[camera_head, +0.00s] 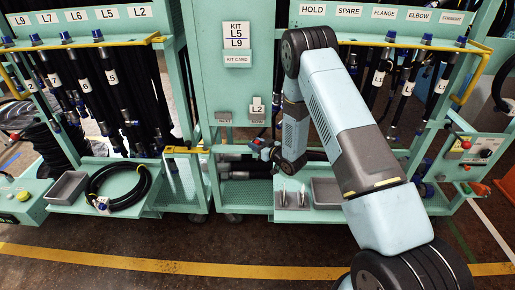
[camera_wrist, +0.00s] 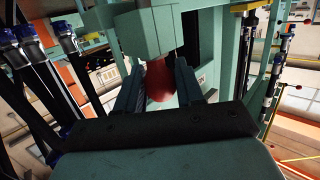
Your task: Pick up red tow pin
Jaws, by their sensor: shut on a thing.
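The red tow pin (camera_wrist: 159,80) shows as a rounded red shape between my gripper's two dark fingers in the wrist view. My gripper (camera_wrist: 160,90) is shut on it. Part of the pin is hidden by the fingers and the wrist housing. A pale green block stands close beyond the pin, and I cannot tell whether they touch. In the head view my gripper (camera_head: 262,148) is at the middle of the rack, just above the central lower shelf. The pin is too small there to make out clearly.
Hoses hang in labelled racks on both sides. A coiled black hose (camera_head: 118,188) lies on the left shelf beside a grey tray (camera_head: 67,187). Another grey tray (camera_head: 328,192) and two small metal fittings (camera_head: 291,197) are below my arm. A kit card (camera_head: 237,43) hangs on the central panel.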

